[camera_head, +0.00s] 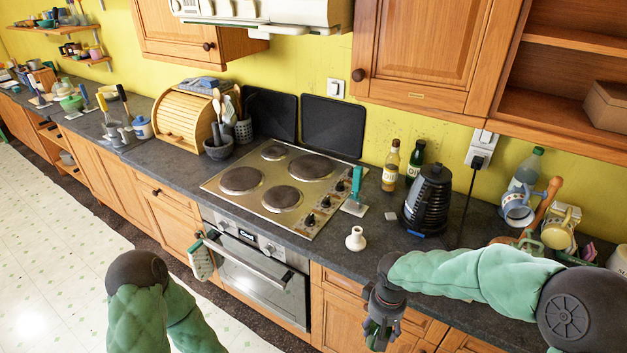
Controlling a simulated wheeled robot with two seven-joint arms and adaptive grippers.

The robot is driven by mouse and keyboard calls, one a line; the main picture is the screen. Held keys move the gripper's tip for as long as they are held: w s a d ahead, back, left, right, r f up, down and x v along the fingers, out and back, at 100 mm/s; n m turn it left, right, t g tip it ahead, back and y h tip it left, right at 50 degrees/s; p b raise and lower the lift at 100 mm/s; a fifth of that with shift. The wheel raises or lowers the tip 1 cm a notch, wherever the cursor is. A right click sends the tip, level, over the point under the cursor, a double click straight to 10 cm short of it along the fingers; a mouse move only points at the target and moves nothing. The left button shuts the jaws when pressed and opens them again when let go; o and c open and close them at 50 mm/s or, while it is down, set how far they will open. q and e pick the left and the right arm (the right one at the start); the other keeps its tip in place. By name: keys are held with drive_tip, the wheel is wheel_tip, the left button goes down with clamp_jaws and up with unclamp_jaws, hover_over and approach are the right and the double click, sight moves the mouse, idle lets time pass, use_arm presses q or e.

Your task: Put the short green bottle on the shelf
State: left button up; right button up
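A dark green bottle (415,160) stands upright on the counter at the wall, just right of a taller yellowish oil bottle (391,166). A black kettle in front hides part of its lower side. An open wooden shelf (575,38) is in the wall cabinet at the upper right. My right gripper (382,338) hangs in front of the counter edge, well below and in front of the green bottle. Its fingers are small and dark, and I cannot tell their opening. My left arm shows at the lower left, but its gripper is out of view.
A black kettle (427,199), a small white vase (355,239) and a green-handled scraper (355,191) stand near the hob (283,184). Mugs (516,206) and a clear bottle (526,168) crowd the right. A box (607,106) occupies the shelf's right side. Wall shelves (62,28) are far left.

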drive_tip(key=w+d+f+m+b, duration=0.1)
drive_tip(key=w+f+m, duration=0.2)
drive_tip(key=f, duration=0.3)
drive_tip(key=shift+w+d, duration=0.15)
drive_tip(key=shift+d, duration=0.05)
drive_tip(key=shift+f, duration=0.1)
idle(0.3)
